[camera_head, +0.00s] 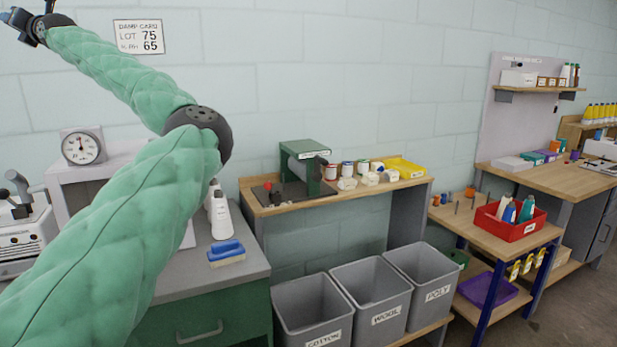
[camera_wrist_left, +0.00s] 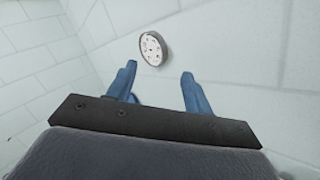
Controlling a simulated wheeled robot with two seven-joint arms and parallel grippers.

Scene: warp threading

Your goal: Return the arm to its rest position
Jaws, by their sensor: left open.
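My left arm, in a quilted green sleeve, comes in from the lower left of the head view and reaches up to the top left corner. My left gripper (camera_head: 30,12) is at that corner, high in front of the wall and partly cut off by the frame edge. In the left wrist view the gripper (camera_wrist_left: 158,88) shows two blue fingers spread apart with nothing between them. My right gripper is not in either view.
A wooden bench (camera_head: 330,200) and grey bins (camera_head: 370,290) stand right. A round wall dial (camera_wrist_left: 153,48) shows beyond the fingers.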

